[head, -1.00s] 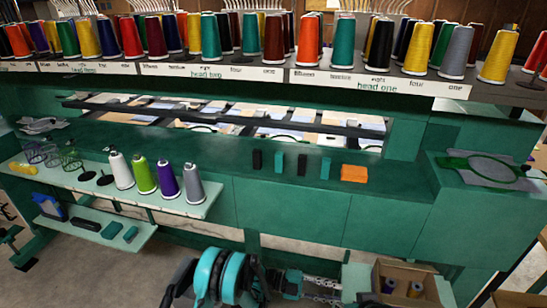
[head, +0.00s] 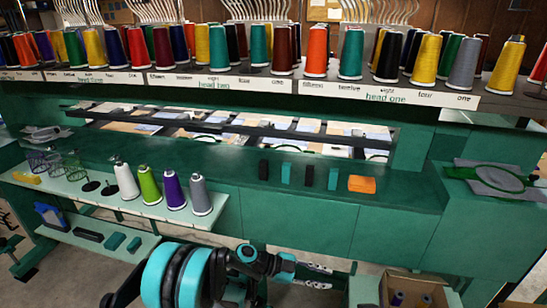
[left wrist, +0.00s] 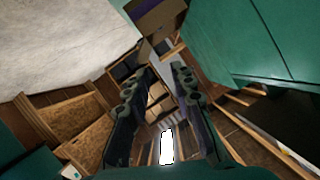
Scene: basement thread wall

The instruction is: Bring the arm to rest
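My left arm comes in at the bottom of the head view, and its gripper (head: 316,275) points right, in front of the green machine's front panel. The gripper is open and empty. In the left wrist view the two fingers (left wrist: 157,100) stand apart with nothing between them, and floor and wooden shelving show beyond. My right gripper is in neither view.
The green machine (head: 290,220) spans the scene, with thread cones (head: 316,52) along its top. Several cones (head: 174,190) stand on the pale side shelf. An orange block (head: 362,184) lies on the ledge. An open cardboard box (head: 425,287) stands right of the gripper.

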